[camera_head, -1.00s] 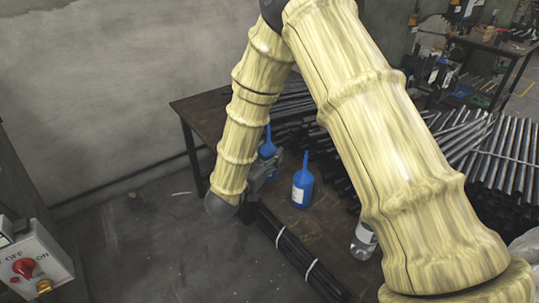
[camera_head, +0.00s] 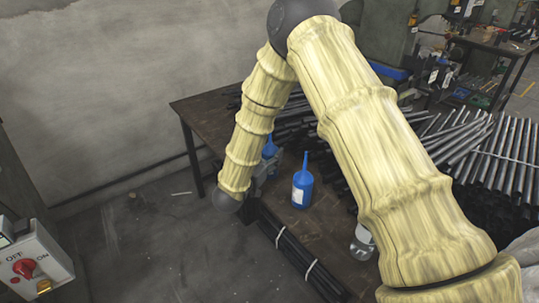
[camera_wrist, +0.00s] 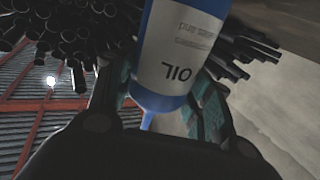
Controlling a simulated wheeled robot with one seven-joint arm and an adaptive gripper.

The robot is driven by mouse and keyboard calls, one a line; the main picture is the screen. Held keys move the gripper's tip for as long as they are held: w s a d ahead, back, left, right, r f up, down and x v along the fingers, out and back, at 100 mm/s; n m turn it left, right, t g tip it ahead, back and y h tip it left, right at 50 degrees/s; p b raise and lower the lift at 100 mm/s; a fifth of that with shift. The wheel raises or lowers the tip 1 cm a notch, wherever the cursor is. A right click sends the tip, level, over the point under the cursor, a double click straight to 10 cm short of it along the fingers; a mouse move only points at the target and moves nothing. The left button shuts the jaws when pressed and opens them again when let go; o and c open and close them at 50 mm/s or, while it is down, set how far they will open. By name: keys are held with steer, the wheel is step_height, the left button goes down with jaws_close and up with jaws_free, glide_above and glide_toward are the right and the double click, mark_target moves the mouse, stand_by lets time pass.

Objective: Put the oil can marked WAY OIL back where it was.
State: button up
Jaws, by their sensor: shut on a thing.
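A blue oil can (camera_head: 269,149) with a spout is at my gripper (camera_head: 270,167), over the far left part of the dark table (camera_head: 205,108). My gripper hides most of it in the head view. In the wrist view the held can (camera_wrist: 180,60) sits between the two fingers (camera_wrist: 155,105), and its white label shows upside-down text with "OIL" readable. The word before it cannot be read. A second blue can (camera_head: 302,188) with a pale label stands upright on the table, right of my gripper and apart from it. Whether the held can touches the table cannot be told.
Tied dark rods (camera_head: 285,248) lie along the table's front edge. A clear bottle (camera_head: 362,245) stands right of them, partly behind my arm. Stacked metal tubes (camera_head: 500,150) fill the right side. A red-knobbed switch box (camera_head: 30,268) is at lower left.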

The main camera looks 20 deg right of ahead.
steer(key=shift+f, duration=0.1)
steer(key=o, duration=1.2)
steer(key=v, duration=1.2)
